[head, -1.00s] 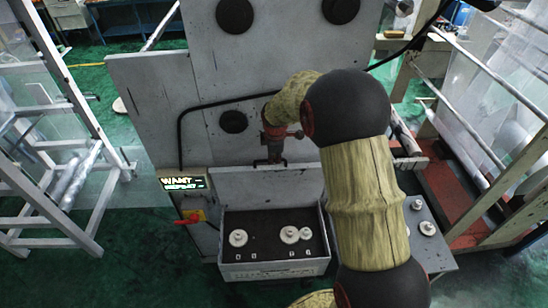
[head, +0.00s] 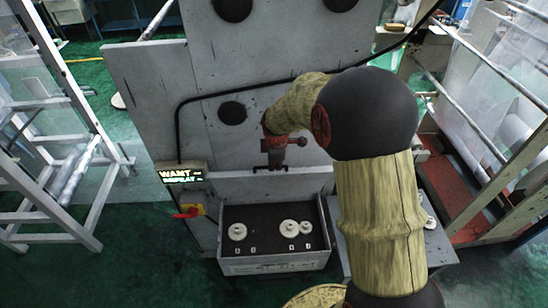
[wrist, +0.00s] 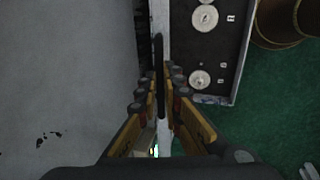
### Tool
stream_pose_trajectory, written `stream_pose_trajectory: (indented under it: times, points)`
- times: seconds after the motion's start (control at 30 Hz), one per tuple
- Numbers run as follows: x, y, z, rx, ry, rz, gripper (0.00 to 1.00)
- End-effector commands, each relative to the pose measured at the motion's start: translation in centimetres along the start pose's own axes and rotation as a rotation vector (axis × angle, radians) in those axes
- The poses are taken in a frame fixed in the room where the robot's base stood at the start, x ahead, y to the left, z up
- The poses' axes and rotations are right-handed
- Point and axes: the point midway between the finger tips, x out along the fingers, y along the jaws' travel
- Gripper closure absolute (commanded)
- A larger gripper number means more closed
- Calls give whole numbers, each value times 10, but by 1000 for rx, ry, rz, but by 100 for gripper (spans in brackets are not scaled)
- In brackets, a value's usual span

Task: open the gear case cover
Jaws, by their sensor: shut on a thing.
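The gear case (head: 275,266) is a grey open box with a dark inside, low in front of the grey machine panel. Several pale round gears (head: 289,228) show in it. Its cover (head: 240,187) stands raised, about upright, along the back edge of the case. My gripper (head: 276,165) is at the cover's upper edge. In the wrist view my gripper (wrist: 160,85) is shut around a dark, thin bar-like handle (wrist: 158,52). The case also shows in the wrist view (wrist: 238,55), right of the fingers. My arm hides the cover's right part in the head view.
A lit display (head: 181,177) and a red switch handle (head: 186,212) are left of the case. A white frame (head: 50,185) stands at the left, and rails with sheeting (head: 490,125) at the right. Green floor (head: 130,270) is clear at the front left.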

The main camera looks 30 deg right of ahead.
Motion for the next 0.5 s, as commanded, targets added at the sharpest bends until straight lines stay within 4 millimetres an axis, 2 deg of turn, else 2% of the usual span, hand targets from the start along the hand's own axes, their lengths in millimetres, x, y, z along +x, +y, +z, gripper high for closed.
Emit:
stream_pose_trajectory:
  times: [0.3,0.33,0.5]
  points:
    - [2,-5,0,-1,-1,-5,100]
    - [2,-5,0,-1,-1,-5,92]
    - [2,-5,0,-1,-1,-5,82]
